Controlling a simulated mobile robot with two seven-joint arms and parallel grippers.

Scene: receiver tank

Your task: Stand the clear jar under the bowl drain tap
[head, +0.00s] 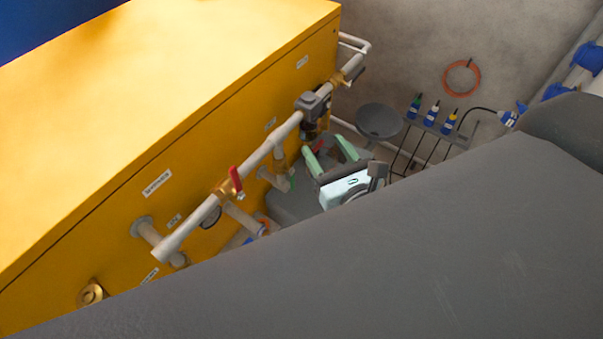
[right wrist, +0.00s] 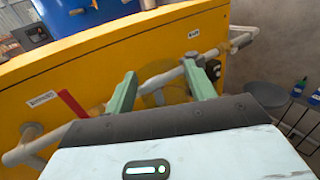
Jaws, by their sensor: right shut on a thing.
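My right gripper (head: 329,153) has pale green fingers and is low beside the yellow cabinet's pipe. In the right wrist view its fingers (right wrist: 161,88) stand apart with a faint, see-through round shape between them. This looks like the clear jar (right wrist: 163,92), gripped; its rim and base are hard to make out. The dark filter unit with its bowl (head: 312,106) hangs on the pipe, just above and behind the gripper in the head view. A small red part (head: 318,146) shows near the fingers; I cannot tell if it is the drain tap. My left gripper is not in view.
The yellow cabinet (head: 150,110) fills the left side. A pipe with a red-handled valve (head: 236,181) runs along its front. A dark round dish (head: 379,121) and a rack with several small bottles (head: 431,117) stand to the right. An orange coil (head: 461,78) lies behind them.

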